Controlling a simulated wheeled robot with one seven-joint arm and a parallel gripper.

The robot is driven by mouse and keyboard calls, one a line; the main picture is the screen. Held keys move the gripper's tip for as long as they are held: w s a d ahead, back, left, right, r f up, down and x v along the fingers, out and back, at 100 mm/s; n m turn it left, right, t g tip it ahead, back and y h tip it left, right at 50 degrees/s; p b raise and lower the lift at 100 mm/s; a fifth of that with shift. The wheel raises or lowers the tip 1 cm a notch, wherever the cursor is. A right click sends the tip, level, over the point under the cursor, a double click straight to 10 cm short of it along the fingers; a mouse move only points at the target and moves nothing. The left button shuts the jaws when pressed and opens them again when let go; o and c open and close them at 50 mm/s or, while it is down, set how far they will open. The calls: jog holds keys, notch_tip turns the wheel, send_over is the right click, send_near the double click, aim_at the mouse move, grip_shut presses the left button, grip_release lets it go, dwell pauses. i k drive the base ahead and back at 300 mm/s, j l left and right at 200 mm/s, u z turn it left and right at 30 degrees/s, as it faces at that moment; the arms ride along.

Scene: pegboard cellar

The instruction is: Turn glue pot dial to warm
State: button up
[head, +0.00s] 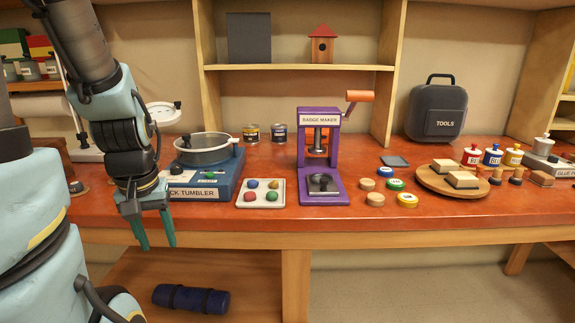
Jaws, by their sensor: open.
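The glue pot (548,166) stands at the far right of the bench in the head view, cut off by the picture's edge. It has a grey base whose label reads "GLUE P" before the edge. A light pot with a lid sits on top. I cannot make out its dial or the dial's setting. My gripper (157,246) hangs at the left, fingers pointing down, in front of the bench's front edge near the rock tumbler. Its two green fingers are apart with nothing between them. It is far from the glue pot, across most of the bench.
The rock tumbler (207,185), a tray of stones (263,200) and the purple badge maker (338,185) stand between my gripper and the glue pot. Right of them are loose badges (395,184) and a round wooden board (432,183) with stamps. Bare bench shows along the front edge.

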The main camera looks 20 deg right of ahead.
aim_at(552, 159)
jog(key=k+l, duration=0.1)
jog(key=l, duration=0.35)
jog(key=k+l, duration=0.15)
jog(key=l, duration=0.3)
jog(key=k+l, duration=0.1)
jog(key=l, duration=0.35)
jog(key=k+l, duration=0.1)
jog(key=l, duration=0.35)
jog(key=k+l, duration=0.1)
jog(key=l, duration=0.35)
jog(key=k+l, duration=0.15)
jog(key=l, duration=0.3)
jog(key=l+u, duration=0.05)
